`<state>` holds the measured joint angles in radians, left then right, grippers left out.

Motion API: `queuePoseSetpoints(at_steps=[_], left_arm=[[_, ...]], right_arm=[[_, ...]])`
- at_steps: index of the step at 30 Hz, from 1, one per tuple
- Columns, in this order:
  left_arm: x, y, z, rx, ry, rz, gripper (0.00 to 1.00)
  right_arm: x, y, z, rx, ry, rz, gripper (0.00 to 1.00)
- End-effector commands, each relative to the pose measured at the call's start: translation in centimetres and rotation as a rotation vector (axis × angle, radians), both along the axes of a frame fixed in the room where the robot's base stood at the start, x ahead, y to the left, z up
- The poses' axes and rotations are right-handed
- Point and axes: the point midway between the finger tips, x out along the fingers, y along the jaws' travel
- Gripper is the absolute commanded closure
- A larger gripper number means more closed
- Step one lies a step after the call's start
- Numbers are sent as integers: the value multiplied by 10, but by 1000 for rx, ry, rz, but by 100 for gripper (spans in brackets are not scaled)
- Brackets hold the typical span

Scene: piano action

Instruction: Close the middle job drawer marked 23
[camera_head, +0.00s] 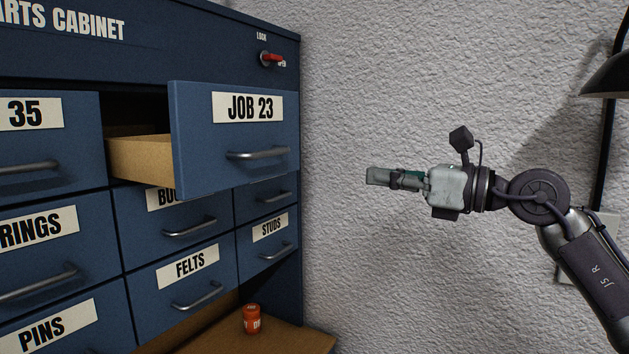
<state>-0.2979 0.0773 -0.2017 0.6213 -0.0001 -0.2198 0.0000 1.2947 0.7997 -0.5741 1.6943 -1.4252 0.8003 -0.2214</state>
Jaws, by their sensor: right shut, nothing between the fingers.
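The drawer marked JOB 23 (234,138) stands pulled out from the blue parts cabinet (190,52). Its wooden side wall (142,160) and the dark opening behind its front show. A metal bar handle (258,154) crosses the lower part of its front. My right gripper (374,176) is shut and empty. It hangs in the air to the right of the drawer front, apart from it, pointing left. My left gripper is not in view.
A red lock lever (271,58) sits at the cabinet's upper right. A small orange can (251,318) stands on a wooden surface (290,340) below the drawers. A dark lamp (608,78) is at the right edge. Open space lies before the white wall (400,80).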

Motion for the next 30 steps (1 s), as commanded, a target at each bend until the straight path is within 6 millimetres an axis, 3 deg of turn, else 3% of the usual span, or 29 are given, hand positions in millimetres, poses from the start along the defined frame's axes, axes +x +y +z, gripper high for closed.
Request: queuePoseSetpoints(at_steps=[5, 21, 30], left_arm=[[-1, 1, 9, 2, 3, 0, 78], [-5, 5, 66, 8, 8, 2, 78], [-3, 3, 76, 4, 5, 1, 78]], right_arm=[[7, 11, -4, -11, 36, 3, 100], [69, 96, -1, -8, 34, 3, 100], [82, 113, -5, -8, 32, 1, 100]])
